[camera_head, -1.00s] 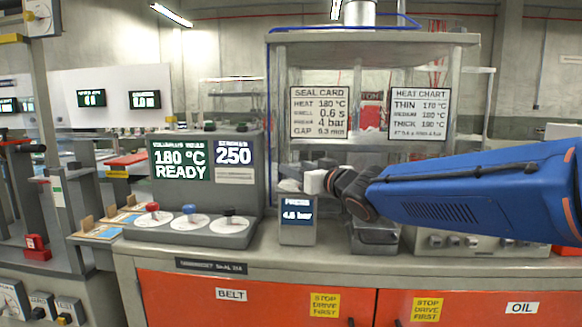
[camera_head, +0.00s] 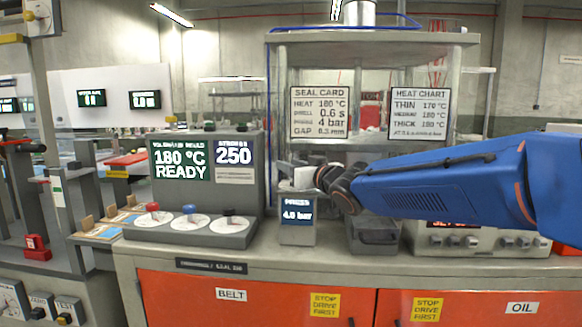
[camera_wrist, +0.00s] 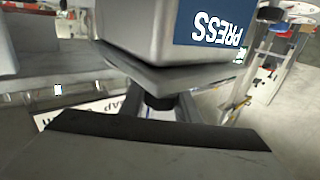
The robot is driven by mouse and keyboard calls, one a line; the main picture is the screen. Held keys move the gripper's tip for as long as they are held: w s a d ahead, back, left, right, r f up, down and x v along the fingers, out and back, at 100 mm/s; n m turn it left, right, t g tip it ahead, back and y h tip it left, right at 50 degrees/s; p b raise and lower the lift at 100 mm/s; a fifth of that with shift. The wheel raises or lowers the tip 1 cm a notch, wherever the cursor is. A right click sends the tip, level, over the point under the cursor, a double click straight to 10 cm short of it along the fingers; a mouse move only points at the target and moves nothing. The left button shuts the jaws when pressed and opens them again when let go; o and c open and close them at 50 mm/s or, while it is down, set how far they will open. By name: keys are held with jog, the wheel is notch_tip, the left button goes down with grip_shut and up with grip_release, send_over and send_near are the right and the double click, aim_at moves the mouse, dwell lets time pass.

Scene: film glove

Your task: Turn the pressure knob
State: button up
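The pressure box (camera_head: 297,232) stands on the bench, its blue display reading about 4.0 bar. It also fills the top of the wrist view (camera_wrist: 150,30), upside down with the word PRESS. My gripper (camera_head: 306,178) is at the top of this box, reaching in from the right. In the wrist view, a short dark knob (camera_wrist: 158,101) sits between the two fingertips of my gripper (camera_wrist: 160,108), which appear to press on its sides. The knob is hidden in the head view. The seal card (camera_head: 319,112) behind lists 4 bar.
A grey console (camera_head: 205,185) with red, blue and black dial knobs stands left of the box. A dark bin (camera_head: 374,236) and a switch panel (camera_head: 470,240) are on the right, under my arm. A heat chart (camera_head: 419,113) hangs behind.

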jog(key=shift+s+a+n+g+y, duration=0.15)
jog(key=shift+n+g+y, duration=0.55)
jog(key=shift+y, duration=0.2)
jog(key=shift+s+a+n+g+y, duration=0.15)
jog(key=shift+n+g+y, duration=0.55)
jog(key=shift+g, duration=0.2)
jog(key=shift+s+a+n+g+y, duration=0.1)
jog(key=shift+s+n+g+y, duration=0.1)
jog(key=shift+n+g+y, duration=0.6)
jog(key=shift+s+a+n+g+y, duration=0.15)
jog(key=shift+n+g+y, duration=0.35)
jog(key=shift+g, duration=0.5)
jog(key=shift+s+a+n+g+y, duration=0.1)
jog(key=shift+s+n+g+y, duration=0.2)
jog(key=shift+n+g, duration=0.75)
jog(key=shift+s+a+n+g+y, duration=0.1)
jog(key=shift+s+n+g+y, duration=0.2)
jog(key=shift+n+g, duration=0.7)
jog(key=shift+m+g, duration=0.25)
jog(key=shift+g, duration=0.2)
jog(key=o, duration=1)
jog(key=shift+o, duration=0.2)
jog(key=shift+r, duration=0.15)
notch_tip(320, 180, up, 10)
